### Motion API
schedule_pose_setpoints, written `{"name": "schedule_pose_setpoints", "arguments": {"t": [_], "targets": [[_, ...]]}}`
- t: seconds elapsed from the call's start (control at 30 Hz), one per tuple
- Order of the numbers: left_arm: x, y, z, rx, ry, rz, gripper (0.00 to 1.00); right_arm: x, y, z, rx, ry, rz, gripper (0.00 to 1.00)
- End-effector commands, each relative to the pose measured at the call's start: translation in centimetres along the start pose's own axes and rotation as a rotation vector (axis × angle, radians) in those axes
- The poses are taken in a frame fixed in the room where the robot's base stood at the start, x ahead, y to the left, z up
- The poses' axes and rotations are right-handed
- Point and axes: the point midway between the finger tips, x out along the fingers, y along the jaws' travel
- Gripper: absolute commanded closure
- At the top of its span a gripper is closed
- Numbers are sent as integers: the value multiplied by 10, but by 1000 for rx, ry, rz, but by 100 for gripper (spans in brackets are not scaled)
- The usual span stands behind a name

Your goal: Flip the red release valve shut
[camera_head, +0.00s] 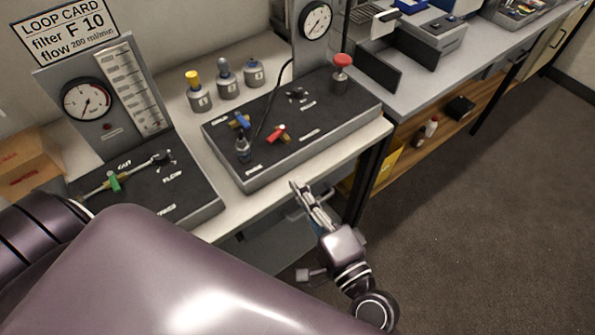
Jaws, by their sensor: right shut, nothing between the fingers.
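The red release valve (277,133) is a small red lever on the dark top of the right-hand grey panel box (330,133). A blue lever (240,121) sits just left of it on the same box. My right gripper (302,193) is in front of the box's front edge, below and right of the red lever and apart from it. Its fingers are together with nothing between them. My left gripper does not show; a large purple part of my own body covers the lower left.
The left panel (150,190) has a green-handled valve, a gauge and a flow scale. Several small capped bottles (227,85) stand behind the right box. A red knob (342,60) rises at its back right corner. Open floor (480,210) lies to the right.

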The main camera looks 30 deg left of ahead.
Motion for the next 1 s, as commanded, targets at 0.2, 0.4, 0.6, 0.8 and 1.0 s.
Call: {"name": "schedule_pose_setpoints", "arguments": {"t": [0.2,0.4,0.6,0.8,1.0], "targets": [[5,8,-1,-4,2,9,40,-19,1,7,-1,0,0,100],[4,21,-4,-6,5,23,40,-21,0,8,-1,0,0,100],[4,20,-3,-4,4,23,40,-21,0,8,-1,0,0,100],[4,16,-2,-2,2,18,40,-20,0,7,-1,0,0,100],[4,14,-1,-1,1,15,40,-21,50,-7,-68,27,93,100]]}}
